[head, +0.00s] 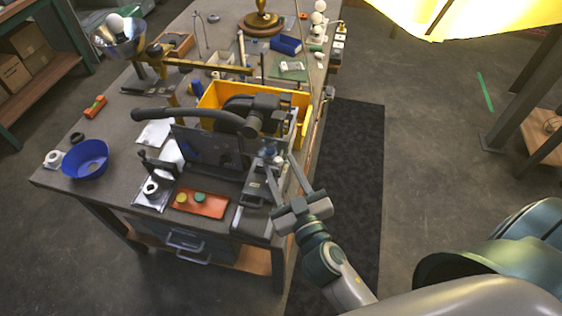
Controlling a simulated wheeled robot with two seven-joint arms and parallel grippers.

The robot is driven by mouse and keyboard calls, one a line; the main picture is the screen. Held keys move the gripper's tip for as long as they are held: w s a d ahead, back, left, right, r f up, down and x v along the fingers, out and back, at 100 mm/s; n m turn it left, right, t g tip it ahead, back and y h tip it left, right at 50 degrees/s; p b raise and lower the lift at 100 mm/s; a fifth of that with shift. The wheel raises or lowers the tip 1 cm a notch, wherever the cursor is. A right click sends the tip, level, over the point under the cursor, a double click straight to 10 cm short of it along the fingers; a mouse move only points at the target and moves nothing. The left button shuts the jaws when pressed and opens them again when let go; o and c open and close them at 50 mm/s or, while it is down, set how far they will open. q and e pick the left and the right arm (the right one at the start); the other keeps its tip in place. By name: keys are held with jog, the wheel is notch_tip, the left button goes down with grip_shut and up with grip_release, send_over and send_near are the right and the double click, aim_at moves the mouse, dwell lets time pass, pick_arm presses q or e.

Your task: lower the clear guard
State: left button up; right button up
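A dark, see-through flat panel (205,150), which looks like the clear guard, stands near upright at the front of the bench machine. A thick black curved arm (185,114) passes above it. My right gripper (281,165) is at the bench's right edge, to the right of the panel, with its two long fingers spread apart. Its fingertips are by the small grey parts at the machine's right side (257,185). I see nothing held between the fingers, and I cannot tell whether they touch those parts. My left gripper is not in view.
A yellow bin (212,96) stands behind the panel. A red tray (184,207) with coloured discs lies in front, and a blue bowl (86,172) is at the left. A brass arm (215,67) crosses the bench further back. The dark floor mat (352,150) is clear.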

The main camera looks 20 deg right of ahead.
jog(key=shift+w, duration=0.5)
grip_shut()
notch_tip(320, 180, down, 10)
jog(key=b, duration=0.9)
grip_release()
